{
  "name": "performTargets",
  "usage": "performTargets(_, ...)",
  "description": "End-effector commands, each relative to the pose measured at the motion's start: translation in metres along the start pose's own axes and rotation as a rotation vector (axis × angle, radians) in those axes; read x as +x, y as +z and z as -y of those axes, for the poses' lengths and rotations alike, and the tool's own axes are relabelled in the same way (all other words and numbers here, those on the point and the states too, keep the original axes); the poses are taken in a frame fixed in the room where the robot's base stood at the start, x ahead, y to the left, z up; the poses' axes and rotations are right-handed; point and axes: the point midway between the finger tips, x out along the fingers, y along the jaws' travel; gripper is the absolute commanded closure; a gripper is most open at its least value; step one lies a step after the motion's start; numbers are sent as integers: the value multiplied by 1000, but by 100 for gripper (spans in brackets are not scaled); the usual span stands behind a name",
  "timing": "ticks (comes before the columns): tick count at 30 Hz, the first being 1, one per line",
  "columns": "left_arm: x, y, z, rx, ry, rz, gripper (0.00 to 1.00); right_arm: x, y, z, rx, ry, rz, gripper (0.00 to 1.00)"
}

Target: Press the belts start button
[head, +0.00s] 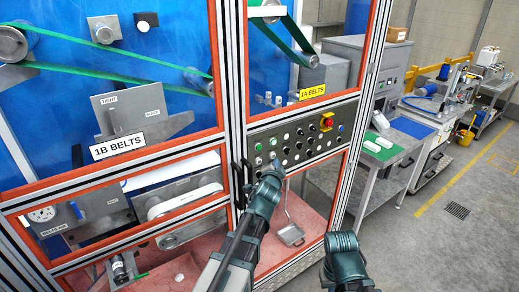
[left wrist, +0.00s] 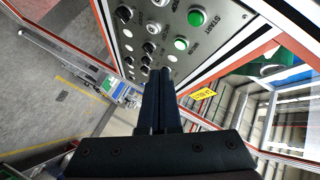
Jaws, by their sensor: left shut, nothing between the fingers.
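The control panel (head: 300,136) is a grey plate with rows of knobs and buttons, set in the orange-edged frame. I cannot read which one is for the belts. My left gripper (left wrist: 161,73) is shut and empty, its tips near the panel's lower edge and apparently apart from the buttons. In the head view, the left gripper (head: 276,166) is just below the panel's left part. My right gripper's fingers do not show.
A red emergency button (head: 327,122) is at the panel's right end. Clear guard panes with 1B BELTS (head: 117,145) and 1A BELTS (head: 312,92) signs stand around the machine. A metal table (head: 385,160) stands to the right, with open floor beyond.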

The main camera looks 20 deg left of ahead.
Motion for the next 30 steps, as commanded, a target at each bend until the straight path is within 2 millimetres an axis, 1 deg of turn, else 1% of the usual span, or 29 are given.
performTargets(1,6,3,4,-1,-1,2,100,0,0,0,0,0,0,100)
performTargets(6,23,16,16,-2,-2,3,100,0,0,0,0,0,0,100)
performTargets(15,47,33,34,-2,-1,1,100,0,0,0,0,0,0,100)
performTargets(21,54,39,39,0,-1,2,100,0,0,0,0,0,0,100)
performTargets(30,55,40,40,0,-1,1,100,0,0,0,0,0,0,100)
